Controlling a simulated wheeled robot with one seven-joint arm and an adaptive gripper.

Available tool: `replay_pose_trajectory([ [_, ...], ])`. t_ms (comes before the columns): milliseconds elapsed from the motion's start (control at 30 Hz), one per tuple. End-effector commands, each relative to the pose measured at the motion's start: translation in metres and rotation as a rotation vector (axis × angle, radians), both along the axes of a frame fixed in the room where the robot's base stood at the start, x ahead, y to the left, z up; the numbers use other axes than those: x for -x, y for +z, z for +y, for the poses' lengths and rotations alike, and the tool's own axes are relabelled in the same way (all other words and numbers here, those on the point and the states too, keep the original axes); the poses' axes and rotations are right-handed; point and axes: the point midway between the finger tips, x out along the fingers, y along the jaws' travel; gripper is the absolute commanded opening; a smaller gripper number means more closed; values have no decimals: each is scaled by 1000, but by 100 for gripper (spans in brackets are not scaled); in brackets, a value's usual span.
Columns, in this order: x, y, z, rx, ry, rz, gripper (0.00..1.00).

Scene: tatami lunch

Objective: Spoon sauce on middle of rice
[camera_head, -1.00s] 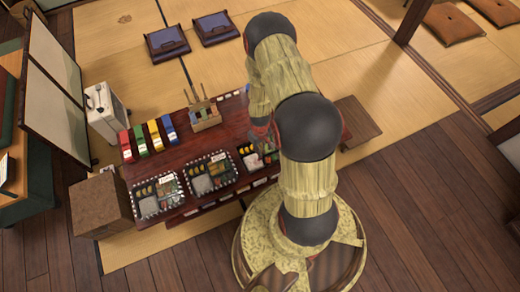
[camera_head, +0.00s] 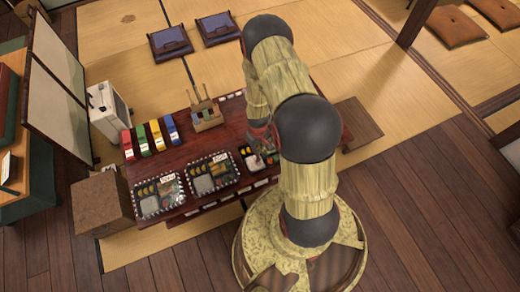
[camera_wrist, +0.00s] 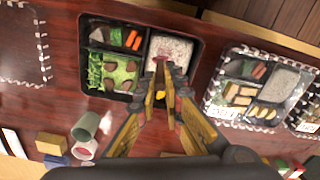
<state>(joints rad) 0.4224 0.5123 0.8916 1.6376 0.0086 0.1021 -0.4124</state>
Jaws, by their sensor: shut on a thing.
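In the wrist view an open black lunch box (camera_wrist: 86,72) is below my gripper. White speckled rice (camera_wrist: 172,48) fills its upper right compartment; greens, carrot and brown and green pieces fill the others. My gripper (camera_wrist: 166,78) is over the near part of the rice compartment, closed on a thin reddish thing (camera_wrist: 168,88), apparently the spoon. Most of it is hidden by the fingers, and I cannot tell whether it touches the rice or carries sauce. In the head view the box (camera_head: 248,163) shows beside my arm, which hides the gripper.
Two filled lunch boxes (camera_head: 162,209) (camera_head: 209,191) with checked edges stand to the left on the dark red table (camera_head: 185,152). A wooden caddy (camera_head: 207,122) with upright sticks stands behind. A green cup (camera_wrist: 86,125) and a pinkish cup (camera_wrist: 84,150) are at the wrist view's lower left.

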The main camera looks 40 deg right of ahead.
Motion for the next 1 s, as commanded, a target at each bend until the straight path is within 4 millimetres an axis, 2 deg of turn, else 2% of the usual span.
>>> replay_pose_trajectory([
  [567,-2,0,8,0,1,1,0],
  [1000,-6,1,26,0,1,0,0],
])
